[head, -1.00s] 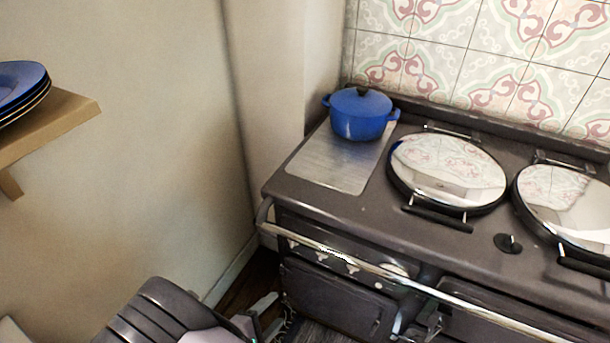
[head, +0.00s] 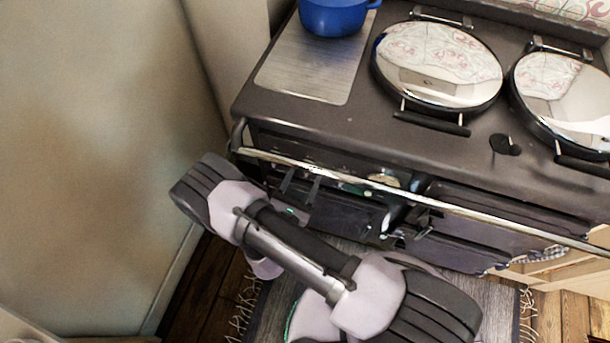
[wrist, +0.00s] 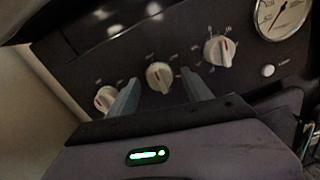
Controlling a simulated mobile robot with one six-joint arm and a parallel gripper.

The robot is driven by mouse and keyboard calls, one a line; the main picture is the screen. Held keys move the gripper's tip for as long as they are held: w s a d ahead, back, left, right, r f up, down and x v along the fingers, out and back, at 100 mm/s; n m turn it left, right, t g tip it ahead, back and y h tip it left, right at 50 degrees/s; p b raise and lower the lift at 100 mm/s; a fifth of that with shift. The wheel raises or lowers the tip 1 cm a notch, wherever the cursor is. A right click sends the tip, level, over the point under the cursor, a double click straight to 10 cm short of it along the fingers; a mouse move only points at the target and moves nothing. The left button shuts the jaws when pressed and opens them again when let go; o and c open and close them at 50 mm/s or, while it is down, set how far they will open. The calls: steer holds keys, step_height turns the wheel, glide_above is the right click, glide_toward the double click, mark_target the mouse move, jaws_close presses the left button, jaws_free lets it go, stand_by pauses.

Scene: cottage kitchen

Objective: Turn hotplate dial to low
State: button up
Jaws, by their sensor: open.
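Three white dials sit in a row on the dark range front in the wrist view: a left dial (wrist: 105,98), a middle dial (wrist: 159,76) and a right dial (wrist: 220,51). Their markings are too small to read, so I cannot tell which is the hotplate dial. My gripper (wrist: 159,80) is open and empty. Its two fingers appear on either side of the middle dial in the wrist view; contact cannot be told. In the head view my gripper (head: 301,184) is at the left of the range front, below the rail, and the dials are largely hidden.
A chrome rail (head: 400,192) runs along the range (head: 430,140) front, close above my gripper. A round gauge (wrist: 283,17) is right of the dials. Two lidded hotplates (head: 438,65) and a blue pot (head: 335,15) are on top. A wall (head: 90,150) stands left.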

steer(key=shift+w+d, duration=0.15)
steer(key=shift+w, duration=0.3)
jaws_close()
steer(key=m+p, duration=0.1)
steer(key=m, duration=0.5)
steer(key=m+p, duration=0.1)
steer(key=m, duration=0.4)
steer(key=shift+s+d, duration=0.1)
steer(key=shift+m, duration=0.3)
stand_by(0.4)
